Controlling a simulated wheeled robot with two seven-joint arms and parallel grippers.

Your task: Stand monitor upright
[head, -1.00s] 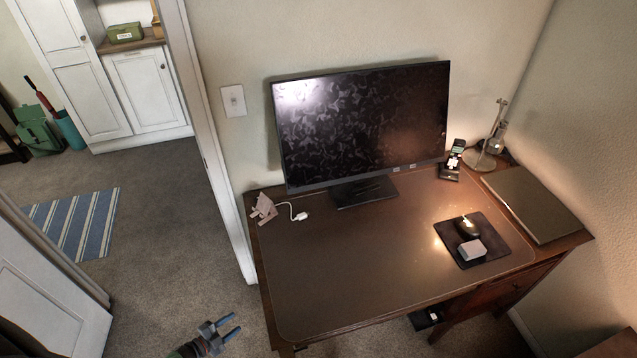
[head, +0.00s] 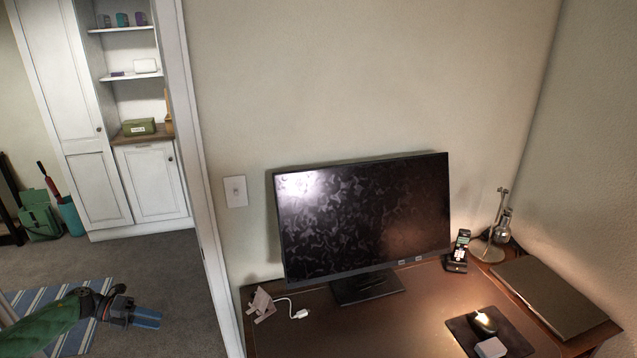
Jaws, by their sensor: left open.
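The monitor (head: 365,215) stands on its dark base (head: 366,286) at the back of the desk, close to the wall. Its screen faces me and is upright, with the top edge sloping a little in the picture. My left gripper (head: 150,319) is at the lower left, open and empty, pointing right, well apart from the monitor and left of the desk. My right gripper is not in the picture.
The desk (head: 420,320) has a white cable (head: 297,311) and a small pinkish stand (head: 262,304) at left. At right are a phone dock (head: 459,252), a lamp (head: 498,228), a laptop (head: 550,295) and a mouse (head: 483,322) on a dark pad. A door frame (head: 200,180) stands left of the desk.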

